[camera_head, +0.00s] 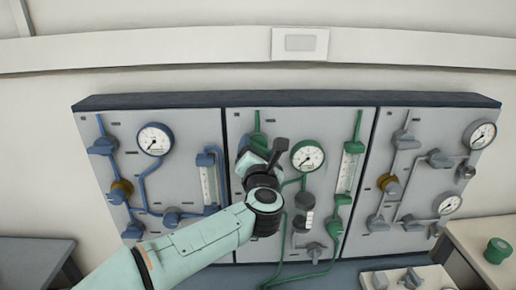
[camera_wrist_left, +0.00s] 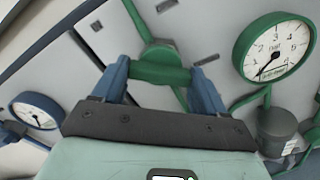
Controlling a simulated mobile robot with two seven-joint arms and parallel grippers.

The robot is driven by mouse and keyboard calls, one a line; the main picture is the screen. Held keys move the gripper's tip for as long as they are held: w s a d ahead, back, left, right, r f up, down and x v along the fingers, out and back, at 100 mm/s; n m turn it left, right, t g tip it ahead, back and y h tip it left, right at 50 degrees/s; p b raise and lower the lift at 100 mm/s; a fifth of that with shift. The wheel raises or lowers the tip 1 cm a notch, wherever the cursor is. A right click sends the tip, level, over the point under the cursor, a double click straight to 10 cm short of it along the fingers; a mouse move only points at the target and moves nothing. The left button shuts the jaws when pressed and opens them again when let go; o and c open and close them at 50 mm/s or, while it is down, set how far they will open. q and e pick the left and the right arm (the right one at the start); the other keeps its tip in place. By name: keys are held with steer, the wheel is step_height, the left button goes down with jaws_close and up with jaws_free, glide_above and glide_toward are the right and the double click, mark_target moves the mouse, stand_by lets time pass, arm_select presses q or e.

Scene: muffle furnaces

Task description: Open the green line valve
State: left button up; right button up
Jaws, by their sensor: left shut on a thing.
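The green line valve (camera_wrist_left: 160,52) sits on the middle panel, on a green pipe that runs up to the panel's top. Its green handle (camera_wrist_left: 160,74) lies crosswise between the two blue fingers of my left gripper (camera_wrist_left: 162,80), which is shut on it. The handle lies across the pipe line in the left wrist view. In the head view my left gripper (camera_head: 258,152) reaches the upper left of the middle panel, and my wrist hides most of the valve. My right gripper is not in view.
A green-rimmed gauge (camera_head: 307,156) is close to the right of the gripper. A flowmeter (camera_head: 347,172) and several green valves are farther right. A blue-line panel (camera_head: 180,185) is on the left, a grey-line panel (camera_head: 420,170) on the right. A green cup-like object (camera_head: 497,251) stands on the right-hand table.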

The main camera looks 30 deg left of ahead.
arm_select(q)
steer(key=m+p, duration=0.1)
steer(key=m, duration=0.4)
steer(key=shift+p, duration=0.4)
steer(key=m+p, duration=0.1)
steer(key=m, duration=0.4)
steer(key=shift+p, duration=0.35)
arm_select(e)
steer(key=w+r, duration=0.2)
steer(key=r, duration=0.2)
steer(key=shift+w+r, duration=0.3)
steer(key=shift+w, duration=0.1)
arm_select(q)
steer(key=shift+m, duration=0.4)
steer(key=o, duration=1.1)
steer(key=shift+c, duration=0.2)
steer(key=b+v, duration=0.2)
steer(key=v, duration=1.1)
steer(key=shift+s+d+b, duration=0.15)
steer(key=shift+b, duration=0.25)
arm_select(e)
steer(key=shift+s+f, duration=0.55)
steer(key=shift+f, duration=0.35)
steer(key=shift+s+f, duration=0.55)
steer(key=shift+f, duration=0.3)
